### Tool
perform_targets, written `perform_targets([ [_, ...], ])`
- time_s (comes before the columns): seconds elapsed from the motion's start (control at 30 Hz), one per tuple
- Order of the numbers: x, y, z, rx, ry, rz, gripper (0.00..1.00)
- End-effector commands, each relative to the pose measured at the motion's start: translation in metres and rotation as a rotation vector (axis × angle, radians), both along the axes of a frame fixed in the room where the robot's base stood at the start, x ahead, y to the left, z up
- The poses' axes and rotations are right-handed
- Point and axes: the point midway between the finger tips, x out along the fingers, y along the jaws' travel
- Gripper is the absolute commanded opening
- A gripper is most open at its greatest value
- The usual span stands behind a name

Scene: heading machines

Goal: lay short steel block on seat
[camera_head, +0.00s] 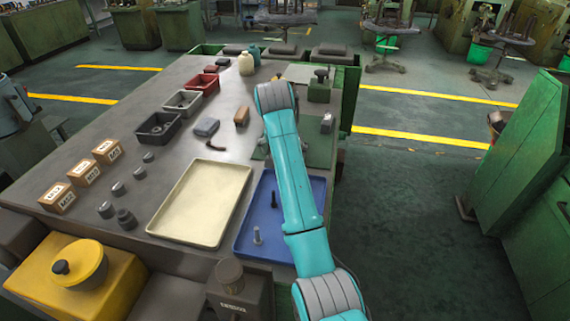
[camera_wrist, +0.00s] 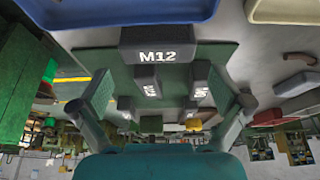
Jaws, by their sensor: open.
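A small grey block with a pale top (camera_head: 327,122) stands on a green mat (camera_head: 320,152) at the right of the bench, beside my arm. In the wrist view, the green mat (camera_wrist: 110,62) carries a dark block marked M12 (camera_wrist: 158,57) and two smaller labelled blocks (camera_wrist: 148,84) (camera_wrist: 200,80) whose marks I cannot read. I cannot tell which is the short steel block or where the seat is. My gripper (camera_wrist: 157,92) is open above the mat, with blocks in view between its fingers. I see nothing held. In the head view my arm hides the gripper.
A cream tray (camera_head: 200,203) and a blue tray (camera_head: 268,243) with bolts lie on the near bench. Left are small bins (camera_head: 158,128), boxes (camera_head: 82,170) and steel cylinders. A green machine (camera_head: 520,170) stands right, across open floor.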

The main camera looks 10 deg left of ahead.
Motion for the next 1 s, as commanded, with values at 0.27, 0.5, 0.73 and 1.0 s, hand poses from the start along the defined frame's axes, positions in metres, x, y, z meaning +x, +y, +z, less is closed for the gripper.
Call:
perform_targets([
  [0.27, 0.012, -0.002, -0.035, -0.001, 0.002, 0.000, 1.00],
  [0.5, 0.018, -0.002, -0.046, 0.000, 0.000, 0.000, 1.00],
  [0.73, 0.017, -0.002, -0.046, 0.000, 0.000, 0.000, 0.82],
  [1.0, 0.018, -0.002, -0.045, 0.001, -0.002, -0.001, 0.28],
])
